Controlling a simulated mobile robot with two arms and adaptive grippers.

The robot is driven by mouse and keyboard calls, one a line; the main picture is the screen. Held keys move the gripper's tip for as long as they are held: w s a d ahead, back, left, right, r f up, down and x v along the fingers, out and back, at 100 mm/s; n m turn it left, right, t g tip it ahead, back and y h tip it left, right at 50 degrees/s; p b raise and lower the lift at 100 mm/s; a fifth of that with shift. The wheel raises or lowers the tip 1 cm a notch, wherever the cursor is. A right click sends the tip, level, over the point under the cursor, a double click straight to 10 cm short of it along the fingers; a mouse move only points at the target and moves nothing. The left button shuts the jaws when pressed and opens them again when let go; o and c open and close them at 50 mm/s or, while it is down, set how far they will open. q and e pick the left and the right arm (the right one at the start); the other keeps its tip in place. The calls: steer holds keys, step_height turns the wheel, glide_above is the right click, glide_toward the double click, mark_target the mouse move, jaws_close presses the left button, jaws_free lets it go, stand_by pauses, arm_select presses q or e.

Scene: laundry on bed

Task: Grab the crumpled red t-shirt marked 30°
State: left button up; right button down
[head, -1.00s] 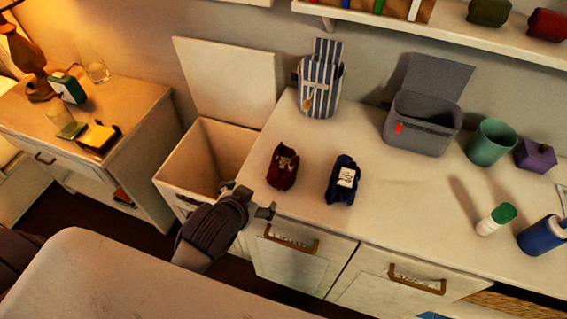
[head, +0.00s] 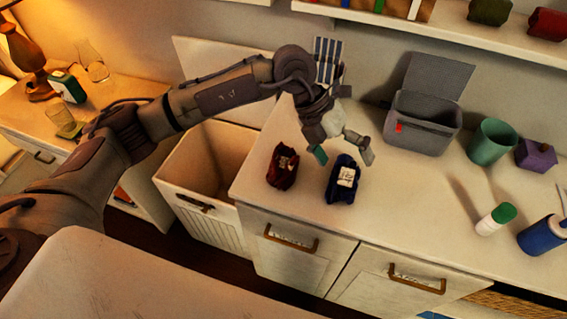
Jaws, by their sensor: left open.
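The crumpled red t-shirt (head: 282,167) lies on the white counter (head: 390,208) near its left end, with a small pale label on it. A crumpled dark blue garment (head: 342,180) with a white label lies just to its right. The marks on both labels are too small to read. My left gripper (head: 343,157) is open and empty above the counter, with its fingers pointing down. In the picture its fingers lie above and around the top of the blue garment, to the right of the red t-shirt. My right gripper is not in view.
An open white hamper (head: 210,220) stands left of the counter. A striped bag (head: 327,58) is partly hidden behind my arm. The counter's front middle is clear.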

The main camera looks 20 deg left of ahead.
mark_target(284, 157)
arm_select(q)
steer(key=w+a+n+t+y, duration=0.1)
steer(key=w+a+y, duration=0.2)
steer(key=a, duration=0.4)
steer(key=w+a+n+y, duration=0.1)
steer(key=w+a+y, duration=0.1)
steer(key=a+y, duration=0.35)
steer(key=shift+h, duration=0.85)
steer(key=f, duration=0.2)
steer(key=a+f+p, duration=0.1)
steer(key=f, duration=0.3)
steer(key=shift+w+a+f, duration=0.2)
steer(key=shift+a+f, duration=0.1)
steer(key=shift+a, duration=0.1)
steer(key=shift+f+p, duration=0.3)
steer(key=shift+f, duration=0.25)
steer(key=shift+s+d+f+p, duration=0.1)
steer(key=shift+s+f+p, duration=0.1)
steer(key=shift+f+p, duration=0.15)
steer(key=f, duration=0.1)
steer(key=f+p, duration=0.1)
steer(key=f, duration=0.1)
steer(key=shift+s+f, duration=0.25)
steer(key=shift+s, duration=0.1)
steer(key=shift+d+f, duration=0.1)
steer(key=shift+f, duration=0.35)
steer(key=c, duration=1.2)
steer(key=shift+w+r, duration=0.1)
steer(key=shift+r, duration=0.05)
